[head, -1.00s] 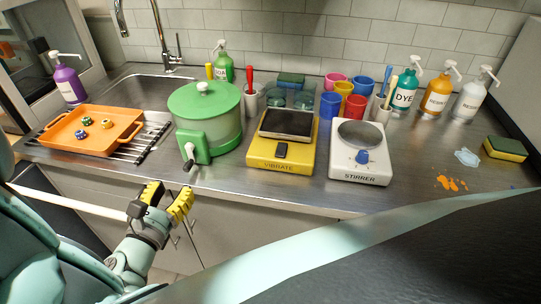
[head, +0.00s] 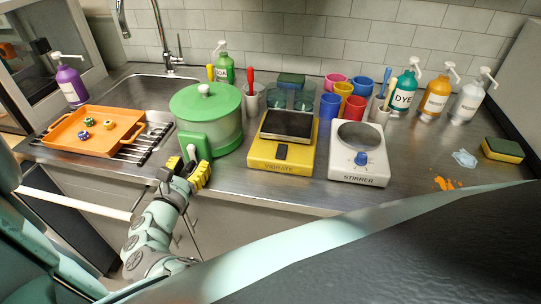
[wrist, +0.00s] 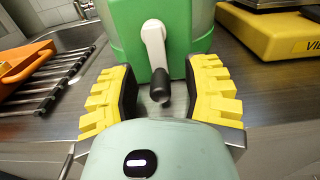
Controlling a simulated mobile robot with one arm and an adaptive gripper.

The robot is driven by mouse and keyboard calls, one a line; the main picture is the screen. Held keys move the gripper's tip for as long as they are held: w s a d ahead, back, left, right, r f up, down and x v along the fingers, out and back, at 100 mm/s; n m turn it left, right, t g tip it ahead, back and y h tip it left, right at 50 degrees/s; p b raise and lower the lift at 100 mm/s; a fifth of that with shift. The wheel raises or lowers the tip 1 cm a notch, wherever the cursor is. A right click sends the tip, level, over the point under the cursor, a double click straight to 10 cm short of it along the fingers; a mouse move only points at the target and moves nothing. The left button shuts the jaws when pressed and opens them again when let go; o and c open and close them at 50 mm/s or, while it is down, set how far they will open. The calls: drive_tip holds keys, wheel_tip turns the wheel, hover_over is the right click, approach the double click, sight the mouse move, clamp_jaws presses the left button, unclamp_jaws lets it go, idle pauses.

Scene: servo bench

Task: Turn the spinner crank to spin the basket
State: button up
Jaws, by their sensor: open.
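The green spinner (head: 207,117) stands on the steel counter, with a green lid and a see-through body. Its crank (wrist: 155,50) is a white arm hanging down from the green front housing, with a dark handle (wrist: 160,86) at its lower end. My gripper (head: 186,172) is open in front of the housing, at the counter's front edge. In the wrist view its yellow fingers (wrist: 163,100) stand on either side of the dark handle, with gaps on both sides. The basket inside the spinner cannot be made out.
An orange tray (head: 70,144) with small coloured pieces sits on a rack to the left. A yellow VIBRATE device (head: 284,158) stands close on the right, then a white STIRRER (head: 355,176). Cups and pump bottles line the back.

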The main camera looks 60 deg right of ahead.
clamp_jaws()
idle(0.6)
drive_tip(key=shift+w+a+m+b, duration=0.1)
drive_tip(key=shift+w+m+b, duration=0.1)
drive_tip(key=shift+m+b, duration=0.45)
drive_tip(key=shift+c, duration=0.5)
unclamp_jaws()
drive_tip(key=v, duration=1.2)
